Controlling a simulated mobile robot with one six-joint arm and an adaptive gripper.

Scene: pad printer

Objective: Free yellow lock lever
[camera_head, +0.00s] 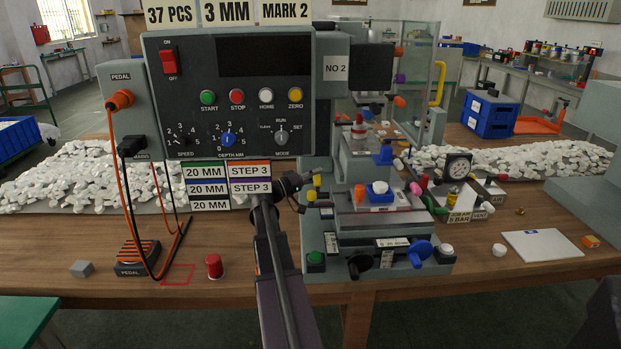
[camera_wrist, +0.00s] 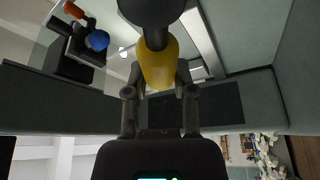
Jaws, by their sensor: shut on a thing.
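A yellow knob (camera_wrist: 158,62) on a dark stem fills the upper middle of the wrist view. It sits between the two fingertips of my gripper (camera_wrist: 158,88), and the fingers are shut on it. In the head view my gripper (camera_head: 299,188) reaches the left side of the pad printer (camera_head: 345,262). Two small yellow knobs show beside it there, an upper one (camera_head: 317,180) and a lower one (camera_head: 311,196). I cannot tell in that view which one is held. My forearm hides part of the machine's left side.
The control box (camera_head: 238,80) stands close above and left of my gripper. Blue (camera_head: 419,250) and black (camera_head: 360,266) handles stick out at the machine's front.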

